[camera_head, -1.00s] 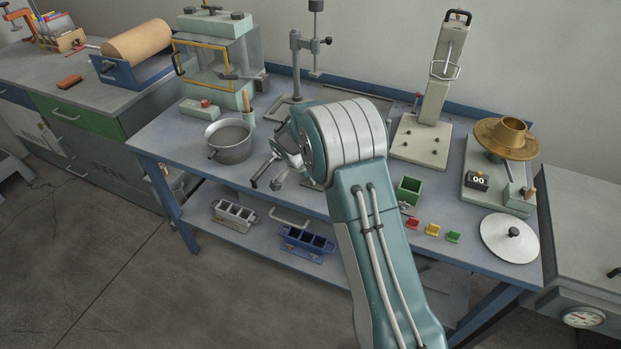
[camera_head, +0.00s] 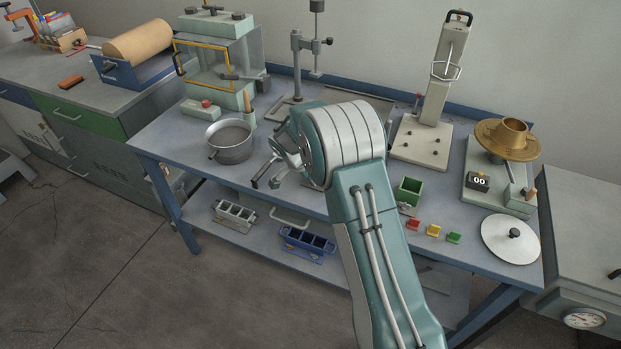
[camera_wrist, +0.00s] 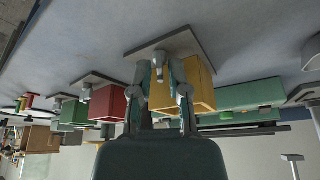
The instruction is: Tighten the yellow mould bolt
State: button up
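In the wrist view, which looks upside down, the yellow mould (camera_wrist: 200,85) stands on its grey base plate (camera_wrist: 190,42) straight ahead of my gripper (camera_wrist: 162,74). A grey bolt (camera_wrist: 159,60) shows in front of the mould, between my two fingertips. The fingers are partly closed around it. I cannot tell whether both tips touch the bolt. In the head view, my arm hides the yellow mould and most of the gripper.
The red mould (camera_wrist: 108,103) and a green mould (camera_wrist: 75,112) stand to the left in the wrist view. In the head view, a metal pot (camera_head: 230,145) stands left of my arm. Red, yellow and green small pieces (camera_head: 433,231) lie near the bench's front edge.

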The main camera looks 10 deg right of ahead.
jog(key=v, duration=1.2)
jog(key=shift+f, duration=0.1)
jog(key=s+d+r+n+t+y, duration=0.1)
jog(key=s+d+r+n, duration=0.15)
jog(key=s+r, duration=0.5)
jog(key=s+d+r+n+y, duration=0.1)
jog(key=s+d+r+n, duration=0.1)
jog(key=s+r+n, duration=0.4)
jog(key=s+r+n+t+y, duration=0.2)
jog(key=s+n, duration=0.2)
jog(key=s, duration=1.8)
jog(key=shift+n+t, duration=0.35)
jog(key=shift+t, duration=0.05)
